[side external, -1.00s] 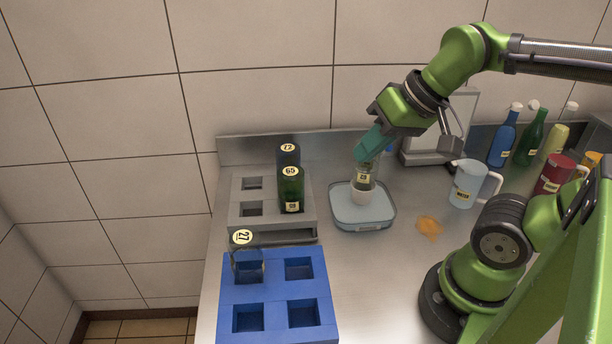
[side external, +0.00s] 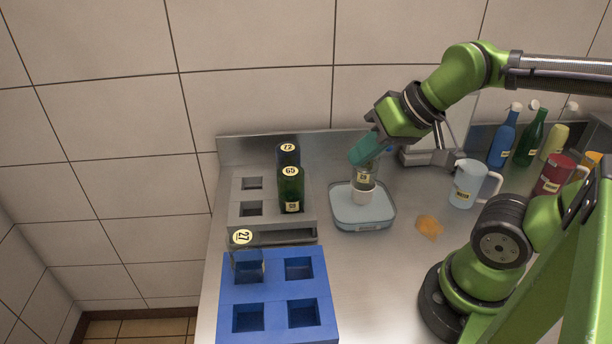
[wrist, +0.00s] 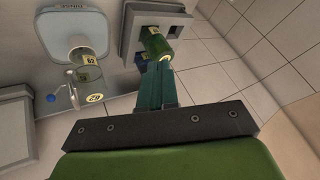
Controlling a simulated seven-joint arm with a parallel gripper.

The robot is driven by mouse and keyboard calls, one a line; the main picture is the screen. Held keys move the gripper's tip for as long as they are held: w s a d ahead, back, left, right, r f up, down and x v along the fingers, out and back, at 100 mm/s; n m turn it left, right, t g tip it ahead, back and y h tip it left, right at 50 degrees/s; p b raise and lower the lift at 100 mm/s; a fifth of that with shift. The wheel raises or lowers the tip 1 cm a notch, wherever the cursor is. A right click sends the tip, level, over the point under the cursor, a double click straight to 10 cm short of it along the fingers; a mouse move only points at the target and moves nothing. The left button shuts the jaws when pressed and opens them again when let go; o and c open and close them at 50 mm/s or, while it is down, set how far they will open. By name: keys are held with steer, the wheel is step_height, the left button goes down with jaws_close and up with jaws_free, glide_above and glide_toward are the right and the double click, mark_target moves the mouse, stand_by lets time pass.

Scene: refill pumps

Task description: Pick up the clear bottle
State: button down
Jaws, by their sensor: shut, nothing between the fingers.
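A clear bottle (side external: 365,176) with a yellow label stands in a white holder on the pale blue rinse tray (side external: 345,217). It also shows left of my fingers in the wrist view (wrist: 90,68). My gripper (side external: 357,160), with teal fingers, is shut and empty. In the side view its fingers overlap the bottle's top. In the wrist view the fingers (wrist: 152,85) appear apart from the bottle. A second clear bottle (side external: 247,265), marked 27 on top, stands in the back left pocket of the blue rack (side external: 275,293).
A grey rack (side external: 235,222) at the left holds a green bottle (side external: 291,190) and a dark blue bottle (side external: 288,155). A clear pitcher (side external: 468,184) and an orange spill (side external: 429,227) are right of the tray. Several coloured bottles and a red pitcher (side external: 553,176) stand farther right.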

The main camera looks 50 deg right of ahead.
steer(key=shift+c, duration=0.9)
jaws_free()
steer(key=r+g+h, duration=0.2)
steer(key=g, duration=0.1)
glide_above(365, 172)
steer(key=a, duration=0.2)
steer(key=d+r+n+g, duration=0.2)
steer(key=d+n+g, duration=0.1)
steer(key=d+n, duration=0.25)
steer(key=shift+n, duration=0.35)
steer(key=f, duration=1)
steer(key=shift+w+a+f, duration=0.35)
steer(key=shift+w+f, duration=0.05)
steer(key=shift+f, duration=0.7)
steer(key=shift+w+a+f, duration=0.1)
steer(key=shift+w+f, duration=0.1)
steer(key=shift+f, duration=0.6)
steer(key=shift+w+a+f, duration=0.1)
steer(key=shift+w+f, duration=0.05)
steer(key=shift+f, duration=0.7)
